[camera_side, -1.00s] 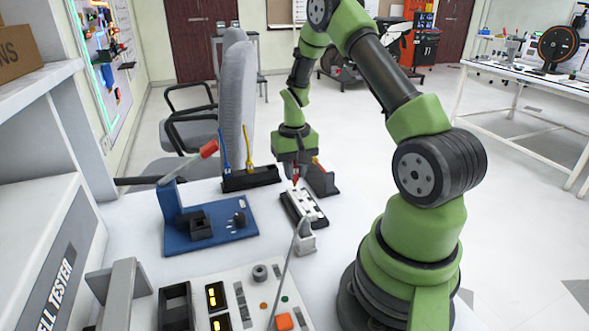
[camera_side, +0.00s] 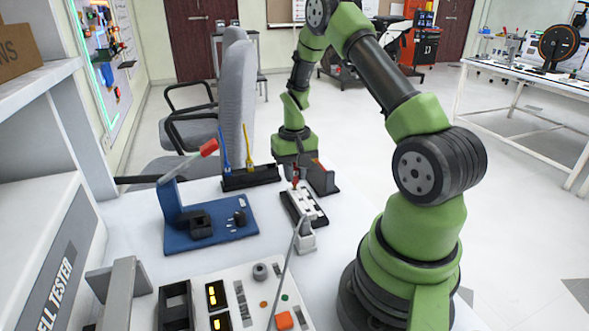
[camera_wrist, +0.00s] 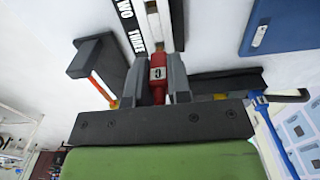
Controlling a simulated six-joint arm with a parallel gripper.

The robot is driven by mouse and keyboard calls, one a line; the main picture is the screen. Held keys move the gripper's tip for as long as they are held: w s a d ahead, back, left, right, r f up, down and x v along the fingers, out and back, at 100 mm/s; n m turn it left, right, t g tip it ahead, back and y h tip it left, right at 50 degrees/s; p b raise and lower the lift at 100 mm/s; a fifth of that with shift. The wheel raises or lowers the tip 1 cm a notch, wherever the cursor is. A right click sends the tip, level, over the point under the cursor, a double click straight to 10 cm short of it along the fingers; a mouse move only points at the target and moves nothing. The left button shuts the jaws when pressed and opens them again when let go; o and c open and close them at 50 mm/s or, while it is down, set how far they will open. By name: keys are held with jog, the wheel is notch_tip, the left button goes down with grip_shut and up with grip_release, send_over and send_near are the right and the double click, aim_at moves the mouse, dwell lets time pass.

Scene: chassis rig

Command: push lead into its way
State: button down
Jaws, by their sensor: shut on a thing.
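My gripper (camera_wrist: 158,78) is shut on a red lead (camera_wrist: 157,72) with a white label. In the side view the red lead (camera_side: 295,183) hangs below my gripper at the far end of the black-and-white chassis block (camera_side: 311,209). The lead's tip meets the channel end in the wrist view; how deep it sits I cannot tell.
A black rack (camera_side: 250,181) holds a blue lead (camera_side: 225,152) and a yellow lead (camera_side: 248,148) to the left. A dark holder (camera_side: 325,184) stands close on the right. A blue fixture (camera_side: 208,231) with a red-tipped lever and a control panel (camera_side: 245,298) stand nearer.

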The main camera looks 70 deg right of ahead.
jog(key=shift+f, duration=0.85)
jog(key=c, duration=1)
grip_release()
notch_tip(320, 180, up, 10)
jog(key=shift+f, duration=0.1)
jog(key=a+r+n+t, duration=0.1)
jog(key=a+r+t, duration=0.1)
jog(key=a+r, duration=0.65)
jog(key=s+a+r+n+t, duration=0.1)
jog(key=s+a+r, duration=0.2)
jog(key=s+a, duration=0.1)
jog(key=s+a+r+n+t+y, duration=0.1)
jog(key=s+a+r+t, duration=0.1)
jog(key=s+a, duration=0.2)
jog(key=s+a+r+n+t+y, duration=0.1)
jog(key=s+a+r+n+t, duration=0.1)
jog(key=a, duration=0.4)
jog(key=shift+s+a+r, duration=0.2)
jog(key=shift+s+r, duration=0.6)
jog(key=shift+s, duration=0.3)
